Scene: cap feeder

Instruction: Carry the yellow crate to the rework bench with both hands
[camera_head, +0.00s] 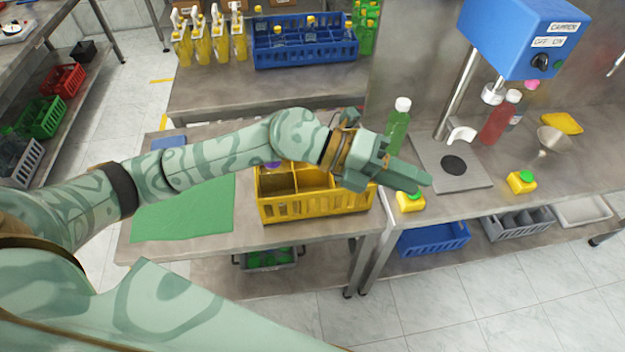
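The yellow crate (315,207) sits upright on a steel table with a green mat to its left. It has compartments; a small purple item (272,164) shows in the back left one, and the other visible ones look empty. My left arm crosses above the crate and hides part of its back and right side. My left gripper (408,178) is past the crate's right end, pointing right, not visibly holding it. Its finger gap is not clear. My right gripper is out of view. I cannot tell which surface is the rework bench.
A small yellow bottle (410,202) with a green cap stands just below the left gripper. A green bottle (397,130) and a blue capping machine (520,38) stand at right. A blue crate (306,52) is behind. The green mat (185,212) is bare.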

